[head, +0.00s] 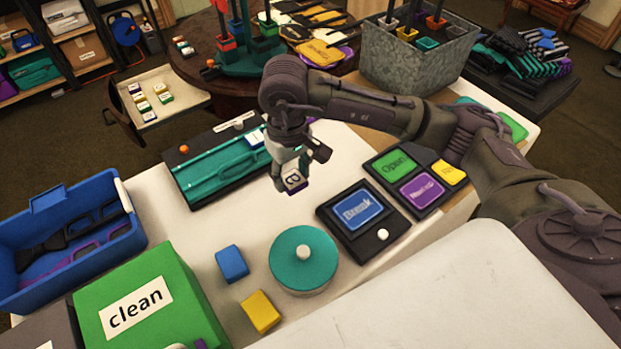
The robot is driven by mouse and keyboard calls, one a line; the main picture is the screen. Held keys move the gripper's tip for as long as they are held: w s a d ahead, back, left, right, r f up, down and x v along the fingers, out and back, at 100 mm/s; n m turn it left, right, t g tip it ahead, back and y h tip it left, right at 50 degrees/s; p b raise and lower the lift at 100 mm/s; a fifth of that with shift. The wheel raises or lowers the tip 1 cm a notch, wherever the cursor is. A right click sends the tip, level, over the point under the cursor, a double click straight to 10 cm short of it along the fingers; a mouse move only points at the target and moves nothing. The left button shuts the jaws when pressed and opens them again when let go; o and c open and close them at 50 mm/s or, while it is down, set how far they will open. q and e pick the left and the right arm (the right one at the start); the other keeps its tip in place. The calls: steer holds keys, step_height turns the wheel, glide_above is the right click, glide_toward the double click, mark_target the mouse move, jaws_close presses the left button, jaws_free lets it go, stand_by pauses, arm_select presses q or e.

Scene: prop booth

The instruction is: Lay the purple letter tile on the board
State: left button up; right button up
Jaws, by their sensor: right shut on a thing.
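My right gripper (296,166) reaches in from the right and points down over the white table. It is shut on a small letter tile (293,182) with a white top, a dark letter and purple sides. The tile hangs right of the teal board (200,185), apart from it. The board has a long groove with a teal bar in it, an orange knob at its far left corner and a white tile (256,138) near its right end. Part of the board's right end is close behind my gripper. My left gripper is not in view.
A teal round tin (303,270), a blue block (232,263) and a yellow block (261,311) stand in front. Right are the "Break" sign (358,209) and coloured cards. Left are a blue crate (40,225) and a green "clean" box (180,275). A drawer (165,78) holds several tiles.

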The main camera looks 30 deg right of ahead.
steer(key=p, duration=0.2)
glide_above(322, 180)
step_height(322, 180, down, 6)
steer(key=shift+a+f, duration=0.1)
step_height(322, 180, down, 4)
steer(key=shift+r, duration=0.2)
steer(key=shift+f, duration=0.3)
steer(key=shift+f, duration=0.2)
steer(key=o, duration=0.9)
steer(key=shift+r, duration=0.1)
steer(key=shift+o, duration=0.2)
